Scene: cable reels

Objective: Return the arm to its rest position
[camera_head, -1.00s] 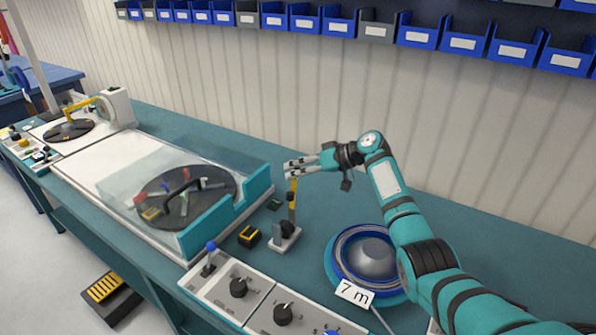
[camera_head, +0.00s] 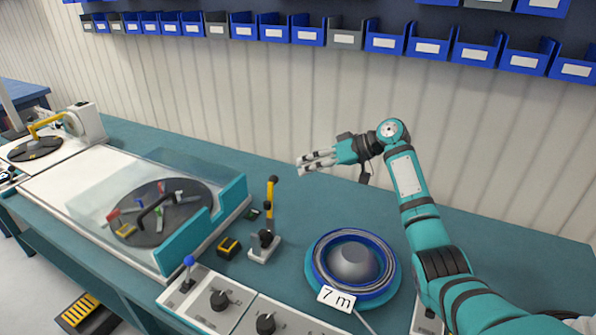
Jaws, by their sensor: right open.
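My right arm reaches in from the lower right in the head view. Its right gripper (camera_head: 318,162) is open and empty, held above the back of the bench, with its fingers pointing left. It is apart from the yellow-handled lever (camera_head: 271,205), which stands upright on a small white base below and to the left of it. My left gripper does not show.
The teal bench (camera_head: 450,232) carries a blue cable reel (camera_head: 352,262) with a "7 m" tag (camera_head: 337,299). A clear-covered turntable (camera_head: 160,213) is at left. Control panels (camera_head: 215,300) line the front. Blue bins (camera_head: 427,47) hang on the wall.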

